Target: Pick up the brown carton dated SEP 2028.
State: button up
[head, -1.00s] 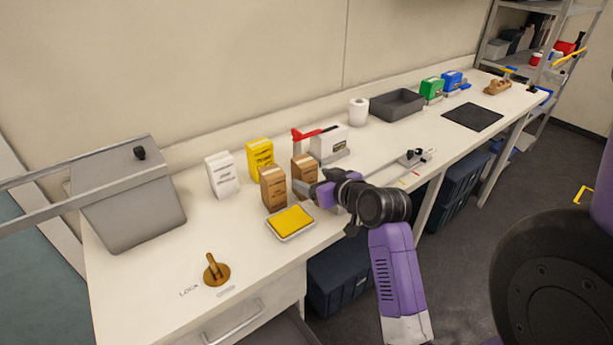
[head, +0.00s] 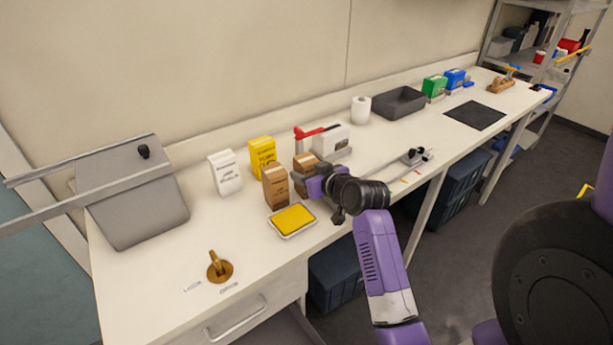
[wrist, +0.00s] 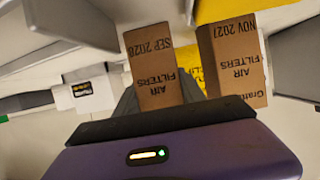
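The brown carton dated SEP 2028 (wrist: 154,70) is upside down in the wrist view, with AIR FILTERS printed below the date. My gripper's grey fingers lie on either side of the SEP 2028 carton in the wrist view (wrist: 158,95). They look open around it; contact is unclear. The other brown carton (wrist: 234,65) reads NOV 2027 and also shows in the head view (head: 275,187).
A yellow carton (head: 262,158) and a white carton (head: 225,174) stand close by on the left. A yellow-filled tray (head: 293,219) lies in front. A white device with a red lever (head: 331,138) is just behind the SEP 2028 carton.

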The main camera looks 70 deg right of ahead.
jog(key=shift+c, duration=1.4)
